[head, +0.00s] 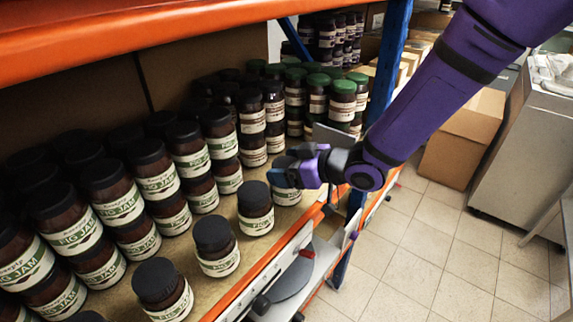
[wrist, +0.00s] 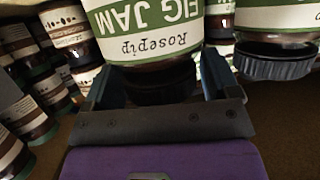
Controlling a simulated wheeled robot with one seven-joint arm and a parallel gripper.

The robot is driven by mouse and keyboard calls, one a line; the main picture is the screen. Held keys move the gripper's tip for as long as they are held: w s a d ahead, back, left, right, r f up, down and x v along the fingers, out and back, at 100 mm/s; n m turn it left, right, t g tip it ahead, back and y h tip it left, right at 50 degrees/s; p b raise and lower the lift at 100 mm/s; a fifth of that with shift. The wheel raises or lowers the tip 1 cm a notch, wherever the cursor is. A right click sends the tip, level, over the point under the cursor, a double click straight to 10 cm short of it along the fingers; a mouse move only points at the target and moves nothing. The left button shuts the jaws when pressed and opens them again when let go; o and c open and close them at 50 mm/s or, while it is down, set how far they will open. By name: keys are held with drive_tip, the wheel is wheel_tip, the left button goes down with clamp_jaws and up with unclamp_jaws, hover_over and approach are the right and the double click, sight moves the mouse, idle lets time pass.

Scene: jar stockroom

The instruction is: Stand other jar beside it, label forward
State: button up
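My gripper (head: 286,172) is at the front of the shelf, at the right end of the front line of fig jam jars. Its fingers are closed around the lid end of a fig jam jar (head: 288,196). In the wrist view this jar (wrist: 150,22) is upside down in the picture, its "Rosepip FIG JAM" label facing the camera. A dark-lidded fig jam jar (head: 255,209) stands just left of it, label outward; it also shows in the wrist view (wrist: 277,18), with a gap between them. Whether the held jar's base touches the board is hard to tell.
More front jars (head: 216,248) stand to the left, with packed fig jam rows (head: 120,205) behind. Green-lidded jars (head: 341,100) stand at the back right. The orange shelf edge (head: 270,268) runs in front, a blue post (head: 388,65) to the right.

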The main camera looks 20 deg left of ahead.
drive_tip(key=shift+o, duration=0.8)
drive_tip(key=v, duration=1.1)
